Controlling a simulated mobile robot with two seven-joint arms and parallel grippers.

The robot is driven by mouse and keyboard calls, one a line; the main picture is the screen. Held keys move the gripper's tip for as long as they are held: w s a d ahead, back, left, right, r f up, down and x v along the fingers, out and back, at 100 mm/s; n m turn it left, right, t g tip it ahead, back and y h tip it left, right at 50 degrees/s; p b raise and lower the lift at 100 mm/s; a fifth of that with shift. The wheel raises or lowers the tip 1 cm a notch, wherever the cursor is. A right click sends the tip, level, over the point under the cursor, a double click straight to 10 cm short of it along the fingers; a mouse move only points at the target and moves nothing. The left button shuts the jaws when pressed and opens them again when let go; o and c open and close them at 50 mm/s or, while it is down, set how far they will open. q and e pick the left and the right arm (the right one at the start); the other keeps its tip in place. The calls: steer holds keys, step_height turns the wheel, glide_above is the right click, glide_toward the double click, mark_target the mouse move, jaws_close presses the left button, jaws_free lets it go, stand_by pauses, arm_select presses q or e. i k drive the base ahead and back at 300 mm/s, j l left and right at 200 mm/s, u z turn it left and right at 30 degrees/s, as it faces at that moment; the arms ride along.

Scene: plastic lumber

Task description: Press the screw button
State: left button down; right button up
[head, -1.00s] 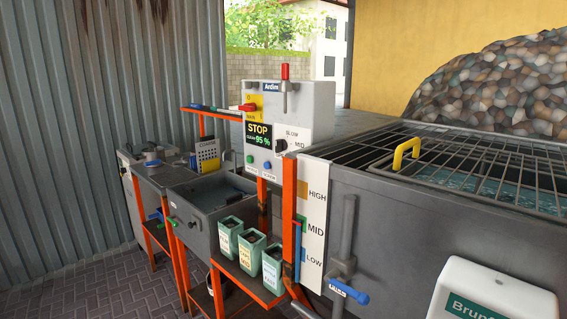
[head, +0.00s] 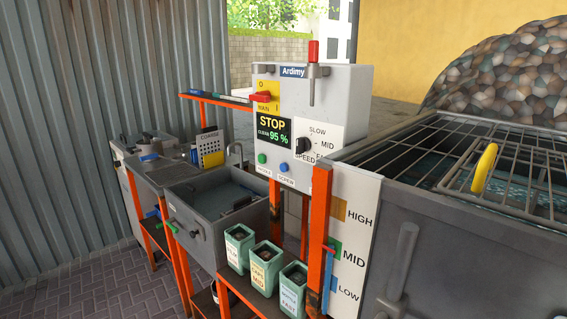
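The control box (head: 345,98), labelled Ardimy, stands on orange posts in the middle of the head view. The screw button (head: 284,168) is a small round blue button low on its front, above a label reading SCREW. A green button (head: 262,158) sits just left of it. The display (head: 273,132) reads STOP and CLEAN 95 %. A red-handled main switch (head: 262,97) is above the display, and a black speed knob (head: 304,146) is to the right. Neither of my grippers is in view.
A grey tank with a wire grate (head: 470,165) and yellow handle (head: 484,169) stands at right. Several green containers (head: 263,268) sit on a low shelf below the box. A grey sink (head: 205,225) is at left. Paved floor (head: 100,288) is open at lower left.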

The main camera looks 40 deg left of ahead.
mark_target(284, 167)
steer(key=i+j, duration=0.15)
steer(key=j, duration=0.2)
steer(key=i+j, duration=0.15)
steer(key=j, duration=0.25)
steer(key=i+j, duration=0.15)
steer(key=j, duration=0.2)
